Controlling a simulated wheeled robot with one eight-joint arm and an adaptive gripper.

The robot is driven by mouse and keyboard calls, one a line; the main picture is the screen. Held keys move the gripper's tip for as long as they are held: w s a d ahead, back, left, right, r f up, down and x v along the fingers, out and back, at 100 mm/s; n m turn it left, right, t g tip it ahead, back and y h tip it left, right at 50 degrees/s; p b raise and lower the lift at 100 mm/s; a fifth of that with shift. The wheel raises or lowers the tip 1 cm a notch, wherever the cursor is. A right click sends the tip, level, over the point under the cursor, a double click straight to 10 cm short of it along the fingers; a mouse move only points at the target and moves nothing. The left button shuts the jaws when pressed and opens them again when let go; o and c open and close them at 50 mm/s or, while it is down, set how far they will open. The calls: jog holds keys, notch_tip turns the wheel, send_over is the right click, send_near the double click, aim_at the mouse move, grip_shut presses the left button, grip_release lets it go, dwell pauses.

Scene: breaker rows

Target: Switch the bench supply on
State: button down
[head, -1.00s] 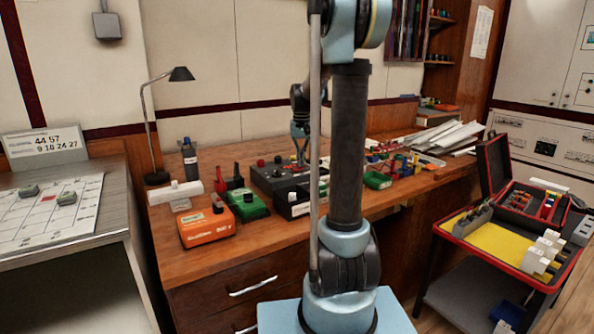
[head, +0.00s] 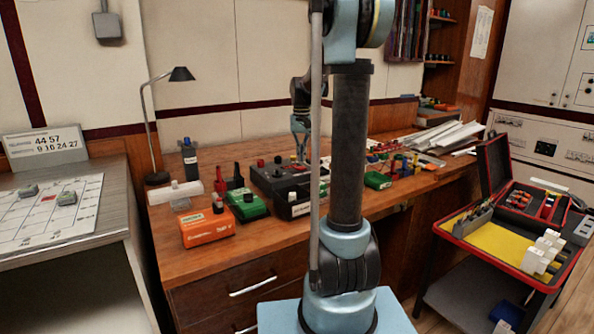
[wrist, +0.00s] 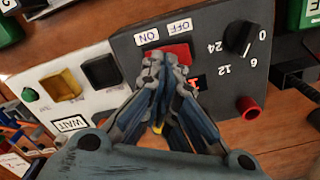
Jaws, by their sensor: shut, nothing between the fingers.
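The bench supply (wrist: 205,30) is a dark grey box with a red rocker switch (wrist: 180,50) between ON and OFF labels. It also carries a black dial (wrist: 240,38), a red terminal and a small window (wrist: 196,84) with a red mark in it. In the head view the supply (head: 268,178) stands on the wooden bench. My gripper (wrist: 165,62) is shut and empty, with its fingertips over the rocker and hiding part of it. I cannot tell whether they touch it or which way the rocker is tilted. In the head view my gripper (head: 300,158) points down at the supply.
A white panel (wrist: 75,82) with a yellow button and a WAIT label adjoins the supply. An orange box (head: 207,228) and a green box (head: 247,205) stand on the bench (head: 250,245) to the left. Free bench top lies in front of them.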

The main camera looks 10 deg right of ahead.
aim_at(301, 167)
jog(key=shift+r, duration=2.15)
jog(key=shift+n+t, duration=0.6)
jog(key=shift+t, duration=0.2)
jog(key=s+f, duration=0.3)
jog(key=s, duration=0.6)
jog(key=s+f, duration=0.3)
jog(key=s, duration=0.7)
jog(key=s+f, duration=0.3)
jog(key=s, duration=0.7)
jog(key=shift+f, duration=0.4)
jog(key=s+f, duration=0.7)
jog(key=shift+f+t, duration=0.3)
